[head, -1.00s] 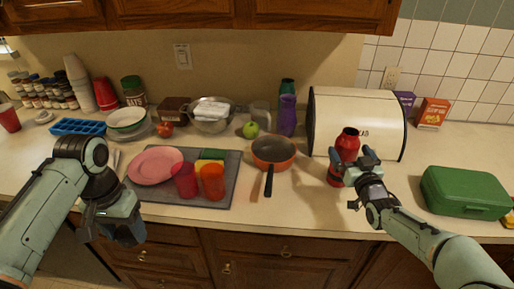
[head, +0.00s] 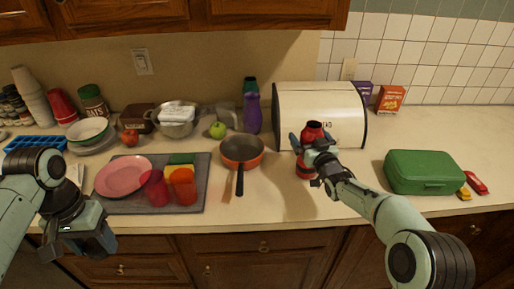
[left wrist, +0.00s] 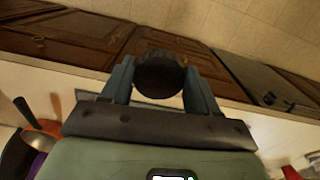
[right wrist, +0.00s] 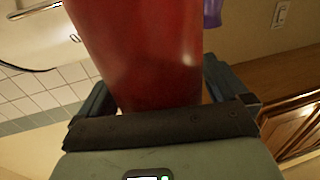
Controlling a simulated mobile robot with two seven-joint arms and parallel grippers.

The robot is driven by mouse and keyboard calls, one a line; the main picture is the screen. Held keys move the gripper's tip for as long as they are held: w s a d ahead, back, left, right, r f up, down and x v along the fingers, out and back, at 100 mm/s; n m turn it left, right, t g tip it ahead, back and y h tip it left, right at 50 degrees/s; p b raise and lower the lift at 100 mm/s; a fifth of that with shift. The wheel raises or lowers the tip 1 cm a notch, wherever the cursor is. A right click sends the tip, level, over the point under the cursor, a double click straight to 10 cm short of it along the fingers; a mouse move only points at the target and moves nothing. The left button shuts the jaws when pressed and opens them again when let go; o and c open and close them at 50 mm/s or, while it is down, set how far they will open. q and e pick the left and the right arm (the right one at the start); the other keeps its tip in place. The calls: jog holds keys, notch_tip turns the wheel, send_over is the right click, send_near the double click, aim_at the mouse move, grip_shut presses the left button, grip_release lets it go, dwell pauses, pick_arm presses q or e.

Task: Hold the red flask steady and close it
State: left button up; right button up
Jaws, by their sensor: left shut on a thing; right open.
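The red flask (head: 312,131) stands upright on the counter in front of the bread box, with a dark, uncapped-looking top; whether its mouth is open is too small to tell. My right gripper (head: 313,147) is open with its fingers on either side of the flask body. In the right wrist view the flask (right wrist: 145,50) fills the space between the fingers (right wrist: 160,95). My left gripper (head: 95,240) is over the counter's front edge at the left. In the left wrist view it is shut on a dark round lid (left wrist: 160,75).
The cream bread box (head: 320,105) is close behind the flask. A green case (head: 423,172) stands to the right and an orange pan (head: 241,150) to the left. A grey mat (head: 195,200) holds a pink plate and two cups. Bare counter lies before the flask.

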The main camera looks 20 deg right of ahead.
jog(key=shift+c, duration=0.3)
jog(key=c, duration=1.1)
jog(key=shift+r, duration=0.1)
jog(key=shift+r, duration=0.1)
